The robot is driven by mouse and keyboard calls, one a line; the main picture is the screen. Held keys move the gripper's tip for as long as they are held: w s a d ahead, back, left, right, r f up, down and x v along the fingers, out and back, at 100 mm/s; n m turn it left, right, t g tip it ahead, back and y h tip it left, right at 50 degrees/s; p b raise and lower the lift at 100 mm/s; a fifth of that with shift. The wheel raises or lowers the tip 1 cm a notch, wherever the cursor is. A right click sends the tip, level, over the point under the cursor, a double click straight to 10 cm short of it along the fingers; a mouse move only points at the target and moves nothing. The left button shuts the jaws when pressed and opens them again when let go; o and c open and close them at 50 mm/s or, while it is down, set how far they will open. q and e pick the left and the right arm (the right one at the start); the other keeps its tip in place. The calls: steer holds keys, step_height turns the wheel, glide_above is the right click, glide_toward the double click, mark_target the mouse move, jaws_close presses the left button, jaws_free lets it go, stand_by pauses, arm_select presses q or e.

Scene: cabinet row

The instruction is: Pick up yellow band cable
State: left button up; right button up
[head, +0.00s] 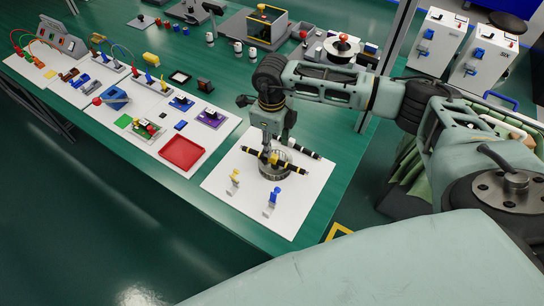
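The yellow band cable (294,168), a dark rod with yellow bands, lies tilted across the top of a round grey ribbed holder (273,173) on the white board (232,160) at the near end of the table. My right gripper (268,146) points down right over the holder, its fingers at or just above the middle of the cable. The fingers overlap the cable in this view, so I cannot tell whether they touch or grip it. A similar dark rod with white bands (304,149) lies just behind. My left gripper is out of view.
A red tray (182,152) and several parts boards lie to the left. The green table's front edge is close by.

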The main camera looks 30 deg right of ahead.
mark_target(273, 156)
steer(key=f+p, duration=0.1)
steer(key=f, duration=0.1)
steer(key=f+p, duration=0.1)
steer(key=f, duration=0.2)
steer(key=shift+s+f, duration=0.2)
steer(key=shift+f, duration=0.45)
steer(key=shift+c, duration=0.2)
jaws_close()
